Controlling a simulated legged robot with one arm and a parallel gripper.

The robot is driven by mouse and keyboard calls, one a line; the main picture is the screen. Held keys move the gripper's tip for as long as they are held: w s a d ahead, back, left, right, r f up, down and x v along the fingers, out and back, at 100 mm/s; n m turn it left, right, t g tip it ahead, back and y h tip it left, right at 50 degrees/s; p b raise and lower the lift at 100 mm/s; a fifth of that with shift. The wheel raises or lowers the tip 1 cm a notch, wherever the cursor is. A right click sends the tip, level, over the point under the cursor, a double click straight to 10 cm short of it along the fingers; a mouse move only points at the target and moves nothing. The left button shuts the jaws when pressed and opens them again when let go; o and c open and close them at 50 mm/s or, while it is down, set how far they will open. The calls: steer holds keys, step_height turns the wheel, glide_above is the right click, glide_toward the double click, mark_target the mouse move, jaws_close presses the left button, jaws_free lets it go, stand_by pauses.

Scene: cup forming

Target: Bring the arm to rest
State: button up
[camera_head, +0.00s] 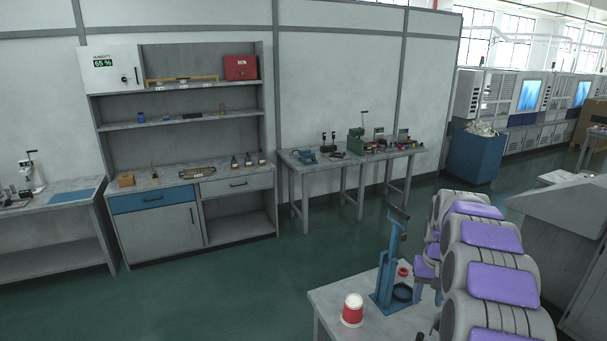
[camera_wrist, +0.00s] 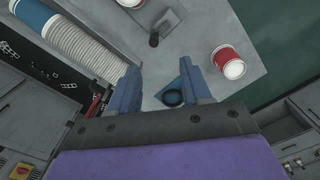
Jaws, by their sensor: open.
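My gripper (camera_wrist: 160,66) shows in the wrist view with its two blue fingers spread apart and nothing between them. It is above a grey table. A blue piece with a dark ring (camera_wrist: 172,98) shows below, between the fingers. In the head view my arm, grey with purple pads, extends at the right beside the small table; its fingers cannot be made out there. A red and white cup (camera_head: 352,311) stands on that table (camera_head: 330,300). A red cup also shows in the wrist view (camera_wrist: 229,62), right of my gripper and apart from it.
A blue hand press (camera_head: 388,275) stands on the small table, close to my arm. A long stack of pale cups (camera_wrist: 85,45) lies at upper left in the wrist view. A cabinet, a workbench and machines stand farther back. Green floor lies open between.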

steer(key=s+a+r+n+b, duration=0.2)
steer(key=s+a+r+b, duration=0.15)
steer(key=s+a, duration=1.4)
steer(key=s+a+f+b, duration=0.1)
steer(key=s+f, duration=0.1)
steer(key=s, duration=0.5)
steer(key=s+a+f+g+b, duration=0.1)
steer(key=s+a+f+b, duration=0.1)
steer(key=s, duration=0.6)
steer(key=s+a+f+n+b, duration=0.1)
steer(key=s+f, duration=0.2)
steer(key=s, duration=0.5)
steer(key=shift+s+a+f+g+b, duration=0.25)
steer(key=shift+f+g+b, duration=0.05)
steer(key=shift+f+b, duration=0.1)
steer(key=shift+w+d, duration=0.1)
steer(key=shift+d, duration=0.05)
